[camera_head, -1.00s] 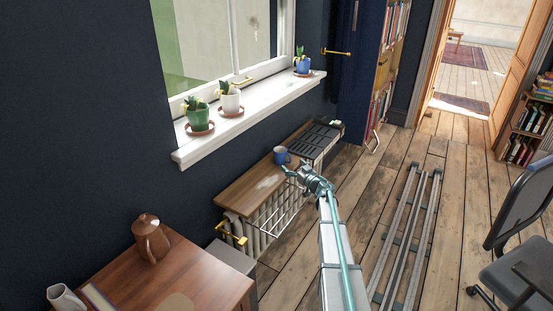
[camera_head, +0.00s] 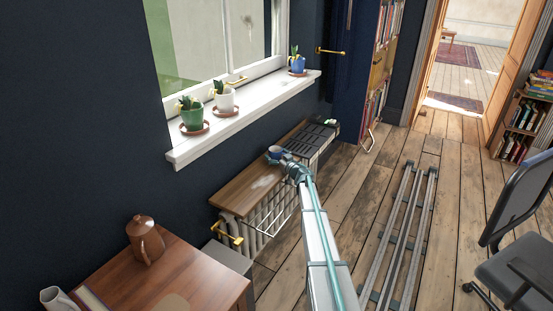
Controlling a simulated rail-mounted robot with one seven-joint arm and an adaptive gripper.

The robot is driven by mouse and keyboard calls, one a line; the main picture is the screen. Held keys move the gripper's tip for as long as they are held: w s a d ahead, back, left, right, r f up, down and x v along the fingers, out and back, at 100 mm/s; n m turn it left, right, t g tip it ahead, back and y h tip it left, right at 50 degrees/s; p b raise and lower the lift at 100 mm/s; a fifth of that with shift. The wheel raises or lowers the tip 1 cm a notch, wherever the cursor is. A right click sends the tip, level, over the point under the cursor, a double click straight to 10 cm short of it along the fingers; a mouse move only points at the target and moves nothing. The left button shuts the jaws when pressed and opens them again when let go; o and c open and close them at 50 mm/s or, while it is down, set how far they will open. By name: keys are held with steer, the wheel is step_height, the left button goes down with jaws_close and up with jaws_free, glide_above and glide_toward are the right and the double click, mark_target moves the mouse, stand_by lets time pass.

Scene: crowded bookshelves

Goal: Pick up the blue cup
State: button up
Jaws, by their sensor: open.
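The blue cup (camera_head: 274,152) stands on the wooden board (camera_head: 243,190) over the radiator, below the window. Only part of the cup shows, as my gripper overlaps it from the lower right. My gripper (camera_head: 283,158) is open and right at the cup in the picture. The fingers are small and partly merged with the cup, so I cannot tell whether they are around it or just beside it.
A black rack (camera_head: 311,138) lies just behind the cup. The white windowsill (camera_head: 245,117) with several potted plants juts out above left. A wooden table (camera_head: 180,277) with a brown jug (camera_head: 145,240) is at the lower left. A chair (camera_head: 515,240) stands at the right.

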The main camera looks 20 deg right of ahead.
steer(key=c, duration=1.4)
steer(key=shift+r, duration=0.1)
